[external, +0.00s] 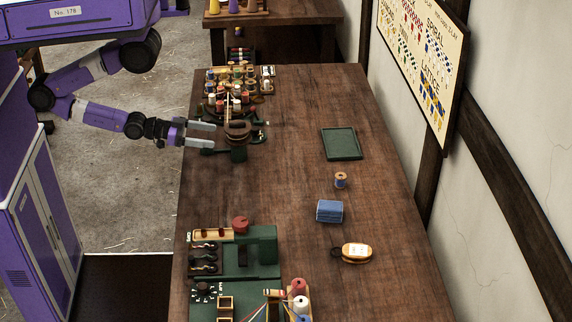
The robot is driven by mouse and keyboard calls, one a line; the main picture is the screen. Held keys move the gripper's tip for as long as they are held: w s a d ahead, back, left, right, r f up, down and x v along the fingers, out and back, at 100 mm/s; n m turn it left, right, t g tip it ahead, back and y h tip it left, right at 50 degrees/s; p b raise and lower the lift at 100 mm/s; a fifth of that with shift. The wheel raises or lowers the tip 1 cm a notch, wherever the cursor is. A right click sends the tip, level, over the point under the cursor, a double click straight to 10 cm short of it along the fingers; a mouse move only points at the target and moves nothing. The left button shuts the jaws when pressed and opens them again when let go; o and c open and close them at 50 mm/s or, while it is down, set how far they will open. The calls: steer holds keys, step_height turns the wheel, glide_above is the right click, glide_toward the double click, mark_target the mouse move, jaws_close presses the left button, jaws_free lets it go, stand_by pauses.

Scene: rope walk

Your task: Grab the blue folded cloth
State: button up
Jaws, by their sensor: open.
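The blue folded cloth (329,211) appears as a small blue stack lying on the bare right half of the wooden table. My gripper (213,135) is open over the table's left edge, up and to the left of the cloth and well apart from it. Its fingers point right, toward a dark green device with a round brown top (238,130). I cannot tell whether the fingers touch that device. Nothing shows between the fingers.
A small spool (341,180) and a green tray (342,144) lie beyond the cloth. A tan oval item (356,253) is nearer. A green machine (262,248) fills the near left, and a rack of spools (240,90) the far left. The table's middle is clear.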

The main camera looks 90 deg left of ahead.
steer(key=w+d+f+m+t+h+b, duration=0.1)
steer(key=w+d+f, duration=0.15)
steer(key=w, duration=0.45)
steer(key=w+d+f+m+t+h, duration=0.1)
steer(key=w+d+h, duration=0.15)
steer(key=w, duration=0.45)
steer(key=m+g+b, duration=0.1)
steer(key=g+b, duration=0.1)
steer(key=g, duration=0.1)
glide_above(321, 203)
steer(key=d, duration=0.1)
steer(key=f, duration=0.8)
steer(key=shift+s+d, duration=0.2)
steer(key=shift+s, duration=0.2)
steer(key=shift+n+g+y, duration=0.3)
steer(key=shift+g+y, duration=0.25)
steer(key=shift+g, duration=0.15)
steer(key=f, duration=0.2)
steer(key=a+f, duration=0.1)
steer(key=f, duration=0.1)
steer(key=shift+s+a+f, duration=0.1)
steer(key=shift+s+f, duration=0.05)
steer(key=shift+f, duration=0.25)
steer(key=shift+a+f, duration=0.1)
steer(key=shift+f, duration=0.05)
steer(key=shift+w+f, duration=0.15)
steer(key=shift+w, duration=0.1)
steer(key=shift+p+x, duration=0.6)
steer(key=shift+x, duration=2.95)
steer(key=c, duration=1.5)
